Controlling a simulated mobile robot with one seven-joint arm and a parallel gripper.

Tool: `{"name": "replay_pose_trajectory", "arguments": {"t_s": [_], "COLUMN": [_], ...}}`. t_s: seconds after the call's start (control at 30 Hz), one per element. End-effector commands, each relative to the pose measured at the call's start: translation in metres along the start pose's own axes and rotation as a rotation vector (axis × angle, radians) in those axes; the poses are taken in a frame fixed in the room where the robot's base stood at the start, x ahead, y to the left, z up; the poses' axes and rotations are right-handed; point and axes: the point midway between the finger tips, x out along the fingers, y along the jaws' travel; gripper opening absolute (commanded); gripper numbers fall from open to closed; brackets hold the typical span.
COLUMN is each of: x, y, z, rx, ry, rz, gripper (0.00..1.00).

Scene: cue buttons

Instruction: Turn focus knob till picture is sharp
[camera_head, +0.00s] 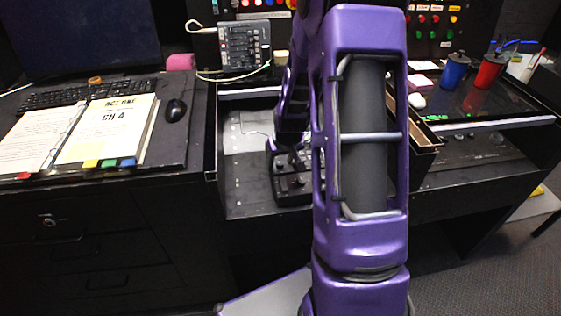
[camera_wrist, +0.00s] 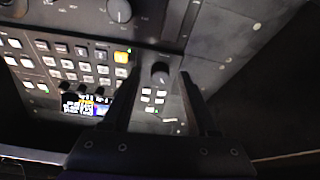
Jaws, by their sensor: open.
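A control panel (camera_wrist: 75,60) fills the left and middle of the wrist view. A small dark round knob (camera_wrist: 160,72) sits on it, between the tips of my gripper (camera_wrist: 158,82). My gripper is open, with one finger on each side of this knob; I cannot tell whether they touch it. A larger dark knob (camera_wrist: 119,11) is at the top. A small lit screen (camera_wrist: 85,105) with a colored picture lies left of the left finger; its sharpness is hard to judge. No readable label marks the focus knob. In the head view my arm hides much of the panel area.
In the head view an open script binder (camera_head: 105,130), keyboard (camera_head: 75,95) and mouse (camera_head: 175,110) lie on the left desk. A small mixer (camera_head: 245,47) stands at the back. Blue (camera_head: 455,70) and red (camera_head: 489,71) cups stand at the right.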

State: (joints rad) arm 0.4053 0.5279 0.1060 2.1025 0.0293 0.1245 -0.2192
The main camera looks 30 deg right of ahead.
Motion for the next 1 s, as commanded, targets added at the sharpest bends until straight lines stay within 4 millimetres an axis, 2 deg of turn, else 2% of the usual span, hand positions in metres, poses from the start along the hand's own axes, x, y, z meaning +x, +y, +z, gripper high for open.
{"name": "replay_pose_trajectory", "arguments": {"t_s": [0.23,0.57,0.83,1.0], "x": [0.0005,0.0003,0.0007,0.0017], "y": [0.0,0.0,-0.0006,-0.0026], "z": [-0.0001,-0.0001,0.0001,0.0002], "rx": [0.0,0.0,0.01,0.101], "ry": [0.0,0.0,0.0,-0.001], "rz": [0.0,0.0,0.003,0.027], "gripper": [0.59,0.0,0.0,0.0]}}
